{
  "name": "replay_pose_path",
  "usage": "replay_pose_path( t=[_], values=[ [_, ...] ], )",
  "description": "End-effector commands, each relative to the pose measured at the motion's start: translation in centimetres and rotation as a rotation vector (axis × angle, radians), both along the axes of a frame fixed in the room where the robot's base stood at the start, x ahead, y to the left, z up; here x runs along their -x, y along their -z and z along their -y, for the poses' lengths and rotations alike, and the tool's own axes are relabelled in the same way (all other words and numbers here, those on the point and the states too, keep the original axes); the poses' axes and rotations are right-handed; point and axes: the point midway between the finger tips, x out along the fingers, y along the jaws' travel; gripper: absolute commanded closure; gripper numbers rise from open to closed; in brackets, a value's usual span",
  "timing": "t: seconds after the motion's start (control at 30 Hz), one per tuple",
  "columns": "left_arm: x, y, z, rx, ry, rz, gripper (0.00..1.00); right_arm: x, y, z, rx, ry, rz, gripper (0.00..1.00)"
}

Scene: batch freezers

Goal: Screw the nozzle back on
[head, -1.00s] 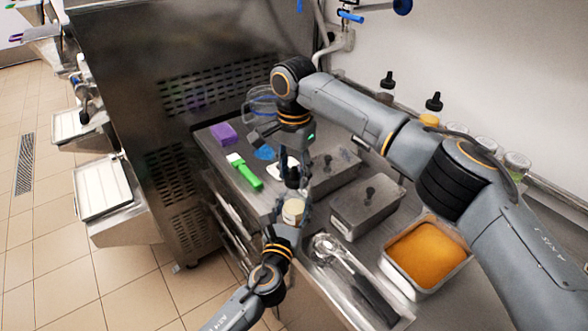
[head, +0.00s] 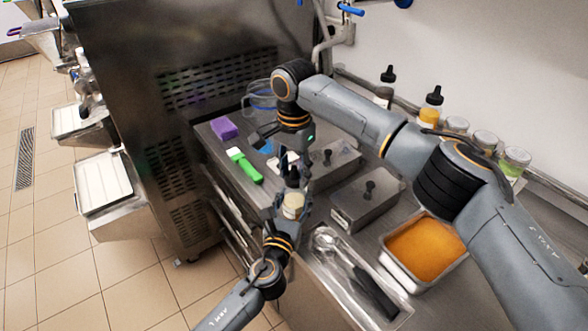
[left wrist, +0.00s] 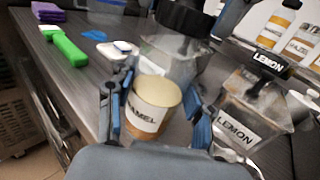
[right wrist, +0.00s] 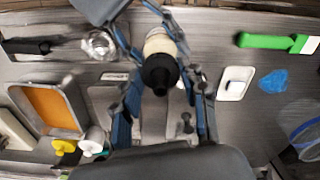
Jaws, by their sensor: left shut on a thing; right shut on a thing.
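The cream bottle (head: 293,206), with a label ending in "AMEL", is held upright by my left gripper (head: 285,222). Its open top shows in the left wrist view (left wrist: 156,93), with a blue-padded finger on each side. The black nozzle (head: 293,178) is in my right gripper (head: 298,172), just above the bottle's mouth. In the right wrist view the nozzle (right wrist: 160,74) points toward the camera, with the bottle behind it. A black round part (left wrist: 184,16) shows above the bottle in the left wrist view. Whether nozzle and bottle touch is hard to tell.
On the steel counter are a green-handled brush (head: 245,165), a purple block (head: 224,128), lidded steel bins (head: 368,205), a pan of orange mix (head: 425,250) and a tray with a scoop (head: 355,275). Bottles and jars (head: 430,108) line the wall.

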Motion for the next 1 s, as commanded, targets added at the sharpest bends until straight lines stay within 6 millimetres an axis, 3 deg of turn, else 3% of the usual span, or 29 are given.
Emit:
replay_pose_path(
  t=[0.4,0.53,1.0],
  values=[
    [0.02,0.09,-0.01,0.000,0.000,-0.002,1.00,-0.02,0.66,-0.02,-0.001,0.003,0.001,0.70],
    [0.02,0.10,-0.01,0.000,0.000,-0.002,1.00,0.04,0.74,-0.14,-0.003,0.098,-0.001,0.70],
    [0.03,0.11,-0.02,-0.001,0.000,-0.002,1.00,-0.05,0.80,-0.26,-0.004,1.145,-0.006,0.70]
  ],
)
